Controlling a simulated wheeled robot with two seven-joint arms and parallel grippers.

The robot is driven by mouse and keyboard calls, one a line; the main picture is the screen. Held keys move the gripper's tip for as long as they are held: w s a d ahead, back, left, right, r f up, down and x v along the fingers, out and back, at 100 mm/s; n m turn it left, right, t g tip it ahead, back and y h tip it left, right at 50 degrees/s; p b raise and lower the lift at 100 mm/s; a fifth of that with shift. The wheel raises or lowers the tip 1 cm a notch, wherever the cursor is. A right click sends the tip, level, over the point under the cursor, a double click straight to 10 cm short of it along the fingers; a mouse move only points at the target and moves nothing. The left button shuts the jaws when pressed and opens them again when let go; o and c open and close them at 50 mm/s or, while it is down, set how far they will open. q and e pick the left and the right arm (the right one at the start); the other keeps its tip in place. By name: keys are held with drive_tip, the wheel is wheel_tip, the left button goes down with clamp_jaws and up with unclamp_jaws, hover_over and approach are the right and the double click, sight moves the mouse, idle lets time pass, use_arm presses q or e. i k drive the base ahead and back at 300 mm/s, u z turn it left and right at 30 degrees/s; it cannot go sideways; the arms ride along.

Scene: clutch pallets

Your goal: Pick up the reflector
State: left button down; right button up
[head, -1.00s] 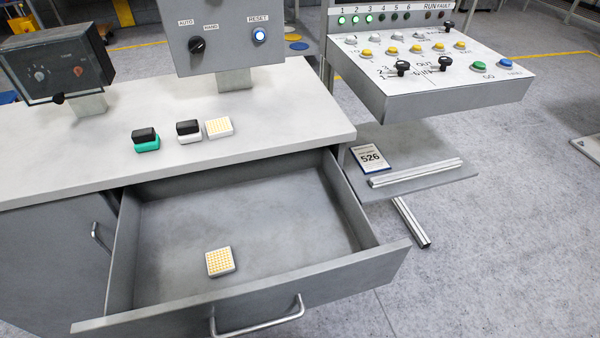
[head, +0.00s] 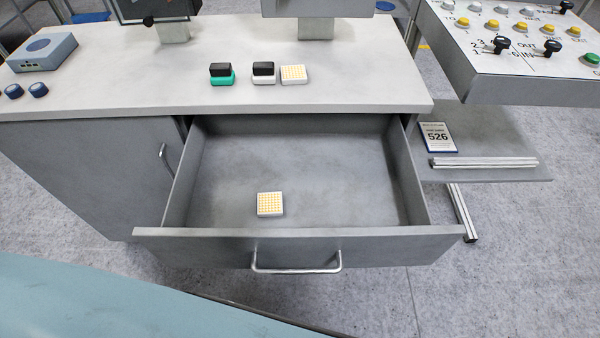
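A small white square block with a grid of yellow-orange dots, which looks like a reflector (head: 270,204), lies flat in the open drawer (head: 330,195), left of its middle and towards the front. A second block of the same look, another reflector (head: 293,75), lies on the countertop (head: 120,80) beside a black-and-white block. Nothing covers either one. Neither of my grippers shows in the head view.
A black-and-green block (head: 222,75) and a black-and-white block (head: 263,72) stand on the counter. A control panel (head: 510,60) and a low shelf with a 526 card (head: 437,137) are at the right. A light-blue surface (head: 120,300) fills the lower left. The drawer is otherwise empty.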

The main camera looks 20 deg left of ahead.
sight(291, 74)
drive_tip(key=z, duration=1.3)
drive_tip(key=k, duration=0.5)
drive_tip(key=u, duration=1.35)
